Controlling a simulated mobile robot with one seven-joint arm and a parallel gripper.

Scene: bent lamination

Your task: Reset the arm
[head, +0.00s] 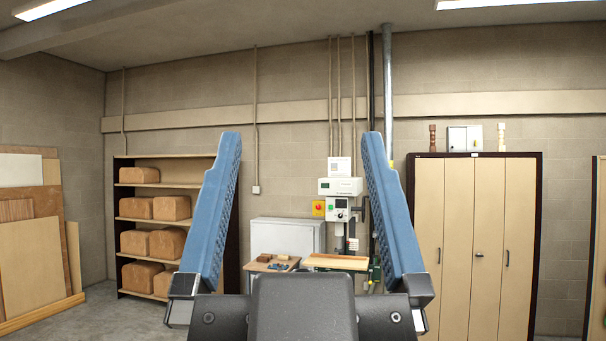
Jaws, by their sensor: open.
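My gripper (297,150) fills the lower middle of the head view. Its two blue ribbed fingers point upward and stand wide apart. The gap between them is empty, and the room's back wall shows through it. The fingers touch nothing. The dark gripper body sits at the bottom edge of the picture. The rest of my arm is hidden behind it or out of view.
A shelf (180,185) with several brown blocks stands at left. A machine (341,211), a grey cabinet (287,237) and a small table (262,266) stand behind the gripper. A tall wardrobe (474,240) is at right; boards (34,245) lean far left. Some floor is clear at lower left.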

